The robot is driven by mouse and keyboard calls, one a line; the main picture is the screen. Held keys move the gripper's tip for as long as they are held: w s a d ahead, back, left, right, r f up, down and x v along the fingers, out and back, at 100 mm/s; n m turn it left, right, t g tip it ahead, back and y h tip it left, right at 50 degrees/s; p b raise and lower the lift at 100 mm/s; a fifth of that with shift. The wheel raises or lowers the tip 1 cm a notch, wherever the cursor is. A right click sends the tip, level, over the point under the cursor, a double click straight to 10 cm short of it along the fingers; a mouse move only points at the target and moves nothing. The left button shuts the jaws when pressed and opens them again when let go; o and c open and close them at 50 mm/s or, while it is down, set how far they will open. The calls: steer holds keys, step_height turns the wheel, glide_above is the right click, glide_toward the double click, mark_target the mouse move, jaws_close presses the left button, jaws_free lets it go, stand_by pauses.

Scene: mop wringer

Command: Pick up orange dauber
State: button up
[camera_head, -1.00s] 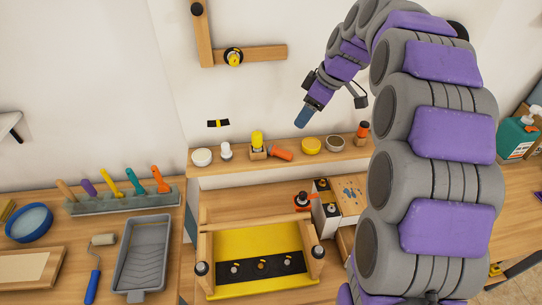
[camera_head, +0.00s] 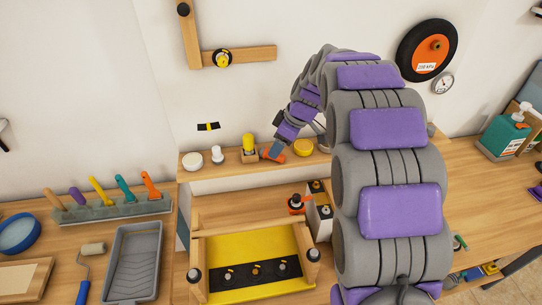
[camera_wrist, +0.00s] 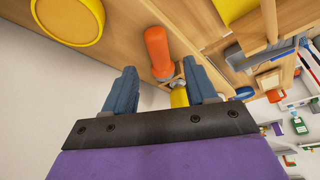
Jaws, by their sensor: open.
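The orange dauber (camera_head: 276,155) lies on its side on the wooden shelf, beside the upright yellow dauber (camera_head: 249,143) in its small wooden block. In the wrist view the orange dauber (camera_wrist: 158,50) lies just beyond my fingertips, roughly in line with the gap between them. My gripper (camera_wrist: 160,73) is open and empty, with its two blue fingers apart. The yellow dauber (camera_wrist: 179,98) shows between the fingers in the wrist view.
A round yellow tub (camera_head: 303,147) stands to the right on the shelf, with white containers (camera_head: 192,160) to the left.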

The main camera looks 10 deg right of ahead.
steer(key=x, duration=0.4)
steer(key=shift+b, duration=0.3)
jaws_close()
